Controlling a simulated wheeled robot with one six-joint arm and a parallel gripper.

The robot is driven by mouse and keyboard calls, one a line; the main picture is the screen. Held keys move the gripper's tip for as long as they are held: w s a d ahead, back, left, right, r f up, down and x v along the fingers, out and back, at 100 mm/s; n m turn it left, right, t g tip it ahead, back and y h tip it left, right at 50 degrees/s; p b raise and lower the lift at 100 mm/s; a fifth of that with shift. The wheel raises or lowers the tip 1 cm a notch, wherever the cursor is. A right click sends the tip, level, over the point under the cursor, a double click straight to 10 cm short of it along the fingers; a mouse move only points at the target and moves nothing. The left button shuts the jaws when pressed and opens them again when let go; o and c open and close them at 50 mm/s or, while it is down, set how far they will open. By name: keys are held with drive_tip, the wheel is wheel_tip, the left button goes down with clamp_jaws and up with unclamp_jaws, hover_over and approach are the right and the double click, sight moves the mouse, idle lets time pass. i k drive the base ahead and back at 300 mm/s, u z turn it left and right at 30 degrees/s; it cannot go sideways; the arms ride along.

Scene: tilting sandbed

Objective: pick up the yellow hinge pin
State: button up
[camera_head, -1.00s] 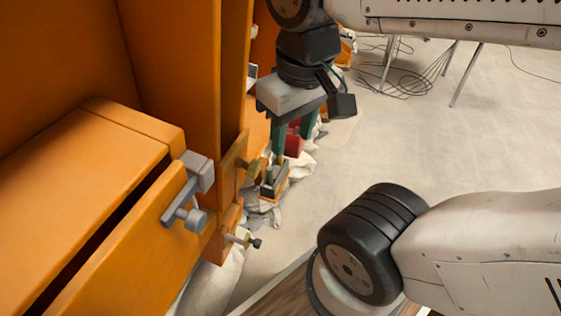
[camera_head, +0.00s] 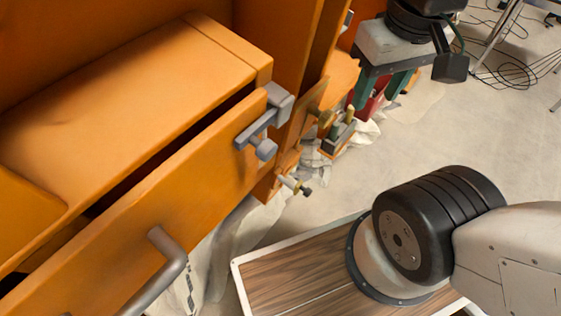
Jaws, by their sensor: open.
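My gripper (camera_head: 381,93) hangs at the top right with its green fingers apart and pointing down. I see nothing between them. Below and left of it, a small dark holder (camera_head: 336,146) beside the orange cabinet has short upright pieces. One is a thin yellowish pin (camera_head: 350,115), which may be the hinge pin; it is too small to be sure. A brass-coloured knob (camera_head: 325,118) sits on the cabinet's side just left of it. A brass pin with a black end (camera_head: 295,184) sticks out lower down. The gripper appears apart from all of these.
The orange cabinet (camera_head: 130,110) fills the left, with a grey latch (camera_head: 264,122) and a grey handle (camera_head: 165,265) jutting out. A red object (camera_head: 370,106) lies behind the fingers. Crumpled pale cloth lies along the cabinet's foot.

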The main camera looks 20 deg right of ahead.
sight(348, 117)
drive_tip(key=k, duration=0.5)
drive_tip(key=u, duration=2.25)
drive_tip(key=k, duration=0.65)
drive_tip(key=z, duration=1.35)
drive_tip(key=i, duration=0.5)
drive_tip(key=z, duration=0.05)
